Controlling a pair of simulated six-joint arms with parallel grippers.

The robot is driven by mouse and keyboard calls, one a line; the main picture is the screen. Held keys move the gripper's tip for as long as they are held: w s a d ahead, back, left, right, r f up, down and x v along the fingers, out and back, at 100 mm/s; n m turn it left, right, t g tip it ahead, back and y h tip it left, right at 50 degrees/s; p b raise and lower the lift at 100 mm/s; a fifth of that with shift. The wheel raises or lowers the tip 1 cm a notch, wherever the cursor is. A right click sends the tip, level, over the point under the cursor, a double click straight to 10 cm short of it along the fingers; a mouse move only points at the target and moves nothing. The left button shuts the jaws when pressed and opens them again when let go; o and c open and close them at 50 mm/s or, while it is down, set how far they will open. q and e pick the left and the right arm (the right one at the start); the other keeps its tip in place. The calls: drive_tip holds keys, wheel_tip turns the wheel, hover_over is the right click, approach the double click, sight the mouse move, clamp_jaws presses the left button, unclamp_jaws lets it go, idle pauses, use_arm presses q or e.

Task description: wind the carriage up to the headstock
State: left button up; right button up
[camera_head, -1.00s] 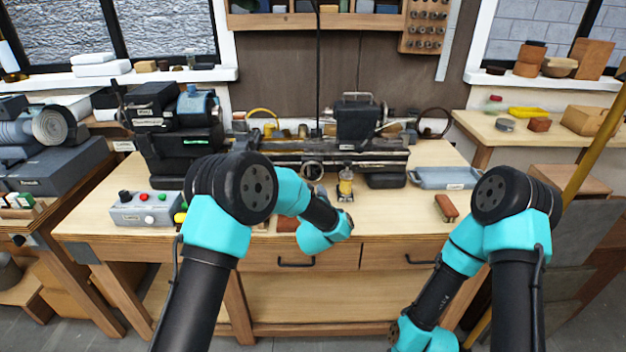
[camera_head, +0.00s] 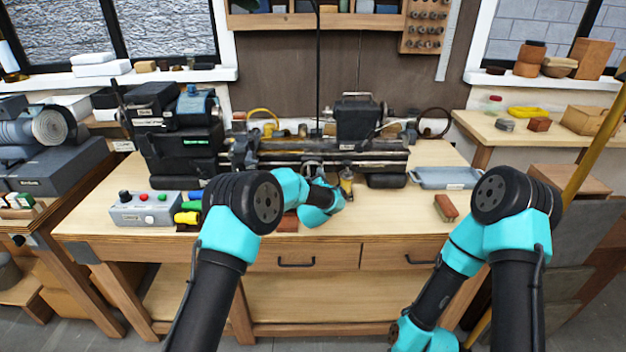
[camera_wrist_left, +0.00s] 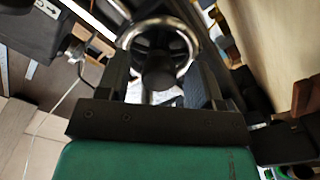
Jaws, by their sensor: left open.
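The small lathe stands at the back of the bench, with the black headstock (camera_head: 183,150) at its left end. A handwheel (camera_head: 311,168) is on the front of the bed (camera_head: 365,160), partly hidden behind my left wrist; I cannot clearly tell the carriage apart behind it. In the left wrist view the chrome-rimmed handwheel (camera_wrist_left: 125,42) is straight ahead, its dark centre between the fingers. My left gripper (camera_wrist_left: 160,88) is open around that centre; contact cannot be told. In the head view my left wrist hides its fingers. My right arm shows at lower right, its gripper out of view.
A grey control box (camera_head: 145,208) with buttons is at the bench's front left. A blue-grey tray (camera_head: 447,177) and a red-brown brush-like block (camera_head: 446,207) lie to the right. The bench's front right is fairly clear.

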use_arm(q)
drive_tip(key=c, duration=0.9)
drive_tip(key=shift+n, duration=1.6)
drive_tip(key=o, duration=0.9)
drive_tip(key=shift+s, duration=0.1)
